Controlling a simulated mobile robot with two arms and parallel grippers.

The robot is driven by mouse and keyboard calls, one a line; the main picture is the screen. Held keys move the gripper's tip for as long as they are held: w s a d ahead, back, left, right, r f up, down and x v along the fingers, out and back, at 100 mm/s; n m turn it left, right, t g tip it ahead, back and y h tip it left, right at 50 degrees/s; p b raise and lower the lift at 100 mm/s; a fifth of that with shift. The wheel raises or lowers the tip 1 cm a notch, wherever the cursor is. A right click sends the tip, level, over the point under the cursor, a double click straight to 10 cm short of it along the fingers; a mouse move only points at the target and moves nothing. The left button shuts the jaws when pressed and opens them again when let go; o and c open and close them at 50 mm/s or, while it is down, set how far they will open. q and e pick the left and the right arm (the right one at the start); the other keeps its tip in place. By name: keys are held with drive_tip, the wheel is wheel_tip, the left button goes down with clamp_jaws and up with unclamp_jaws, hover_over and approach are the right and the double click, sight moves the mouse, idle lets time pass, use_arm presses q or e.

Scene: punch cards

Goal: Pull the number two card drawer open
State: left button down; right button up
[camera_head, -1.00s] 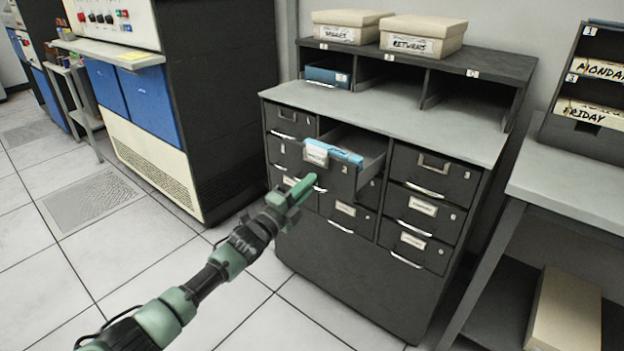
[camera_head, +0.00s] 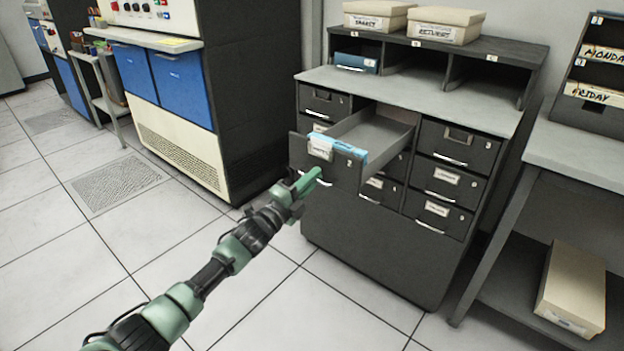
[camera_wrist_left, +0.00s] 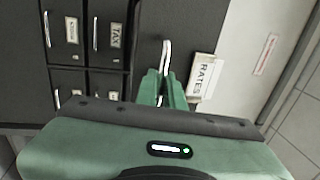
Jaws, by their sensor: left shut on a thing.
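The number two card drawer (camera_head: 342,173) sticks well out of the dark cabinet, in its top part near the middle. Blue cards (camera_head: 343,150) stand at its front, and the tray behind them is empty where it shows. My left gripper (camera_head: 308,181) is at the drawer's front, shut on its handle. In the left wrist view, the fingers (camera_wrist_left: 163,86) close around the silver handle (camera_wrist_left: 166,57), beside a label reading RATES (camera_wrist_left: 204,78). My right gripper is not in view.
Other drawers (camera_head: 458,142) around it are shut. The cabinet top (camera_head: 430,92) is clear, with cubbyholes and two boxes (camera_head: 445,25) above. A table (camera_head: 575,150) stands at right, and a blue-doored machine (camera_head: 180,85) at left. The floor in front is free.

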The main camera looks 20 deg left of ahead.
use_arm(q)
drive_tip(key=shift+f, duration=0.15)
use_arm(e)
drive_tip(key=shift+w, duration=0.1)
use_arm(q)
drive_tip(key=c, duration=1.8)
unclamp_jaws()
